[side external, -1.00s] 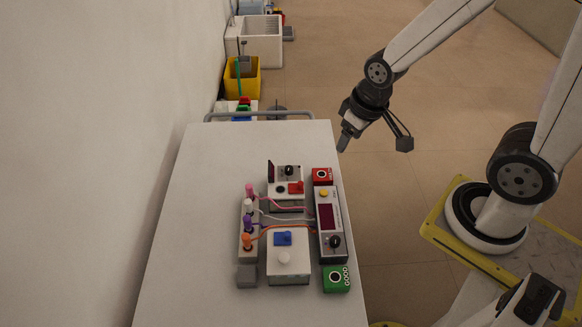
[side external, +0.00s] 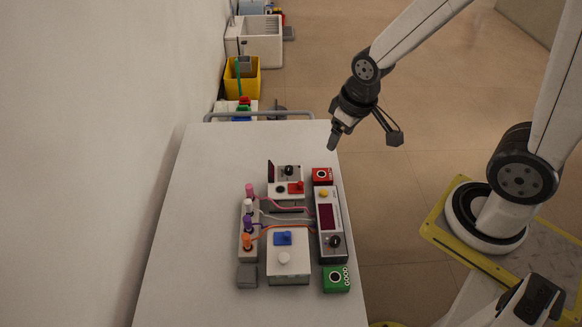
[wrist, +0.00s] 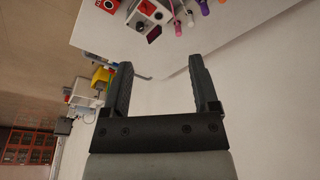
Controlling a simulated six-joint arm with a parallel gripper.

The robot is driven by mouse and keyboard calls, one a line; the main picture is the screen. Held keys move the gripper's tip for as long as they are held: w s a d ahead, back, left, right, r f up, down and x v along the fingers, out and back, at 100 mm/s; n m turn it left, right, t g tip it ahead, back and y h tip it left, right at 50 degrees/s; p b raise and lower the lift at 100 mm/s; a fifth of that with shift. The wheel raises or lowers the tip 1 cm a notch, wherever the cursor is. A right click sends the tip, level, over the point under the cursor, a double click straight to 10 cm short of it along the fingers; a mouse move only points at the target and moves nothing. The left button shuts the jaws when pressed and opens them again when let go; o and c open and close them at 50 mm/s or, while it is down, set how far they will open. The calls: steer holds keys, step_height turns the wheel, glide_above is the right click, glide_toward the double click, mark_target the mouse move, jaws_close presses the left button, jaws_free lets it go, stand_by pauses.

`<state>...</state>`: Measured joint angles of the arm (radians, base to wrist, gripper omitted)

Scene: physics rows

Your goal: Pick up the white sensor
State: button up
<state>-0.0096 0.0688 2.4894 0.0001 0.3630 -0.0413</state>
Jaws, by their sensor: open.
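The white sensor (side external: 248,206) is a small plug-like piece standing in a grey rack (side external: 243,254) on the left of the table's devices, between a pink one (side external: 250,190) and a purple one (side external: 248,223). A pale cable seems to run from it to the right. In the wrist view the white sensor (wrist: 190,17) shows near the top edge. My gripper (side external: 332,145) is open and empty, above the table's right edge, well to the right of and beyond the sensor. Its two fingers (wrist: 158,66) are spread apart in the wrist view, with nothing between them.
An orange sensor (side external: 246,240) stands in the same rack. Boxes with a red knob (side external: 296,187) and a blue switch (side external: 283,238), a display unit (side external: 327,217), and a green GOOD box (side external: 336,279) stand close by. Cables cross between them. The far tabletop (side external: 235,145) is clear.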

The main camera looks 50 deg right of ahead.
steer(key=w+a+f+n, duration=0.2)
steer(key=w+f+n, duration=0.1)
steer(key=w, duration=0.6)
steer(key=n+g, duration=0.3)
steer(key=n, duration=0.5)
glide_above(249, 201)
step_height(249, 201, down, 24)
steer(key=shift+d+f, duration=0.1)
steer(key=shift+f, duration=0.45)
steer(key=shift+f, duration=0.15)
steer(key=shift+f, duration=1.1)
steer(key=shift+f, duration=0.1)
